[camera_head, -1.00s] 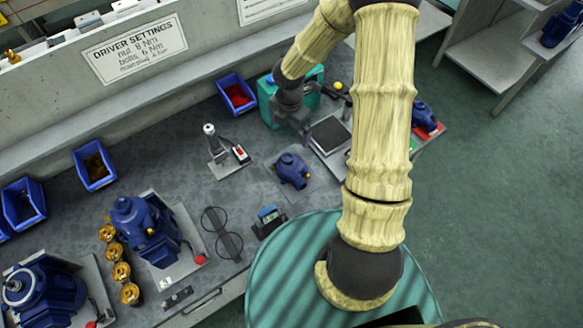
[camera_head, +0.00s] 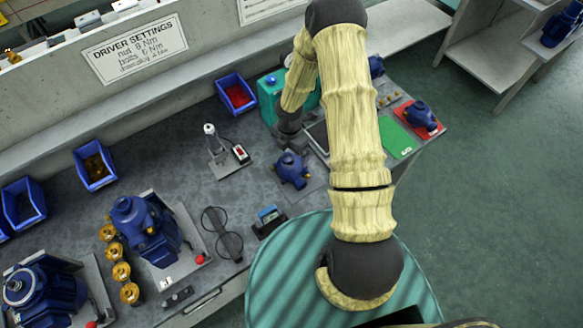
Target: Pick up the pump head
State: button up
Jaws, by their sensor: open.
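A blue pump head (camera_head: 292,170) with a small brass fitting sits on a grey mat in the middle of the bench. My gripper (camera_head: 288,141) is small and dark in the head view, just behind and above this pump head; a gap seems to remain between them. Its fingers are hard to make out, and I see nothing held in it. Another blue pump head (camera_head: 421,115) sits on a red patch beside a green mat (camera_head: 396,136) at the right. A further blue part (camera_head: 376,66) shows partly behind my arm.
Two larger blue pumps (camera_head: 145,228) stand at the left, with several brass parts (camera_head: 121,271) beside them. A tool stand (camera_head: 215,145), a pair of round dark rings (camera_head: 222,233) and a small meter (camera_head: 269,217) are near the grey mat. Blue bins (camera_head: 95,165) line the back.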

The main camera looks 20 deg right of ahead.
aim_at(290, 160)
jog(key=shift+f+p, duration=0.5)
jog(key=shift+f, duration=2.1)
jog(key=c, duration=1)
jog(key=shift+r, duration=0.15)
notch_tip(290, 160, up, 10)
jog(key=shift+f, duration=0.1)
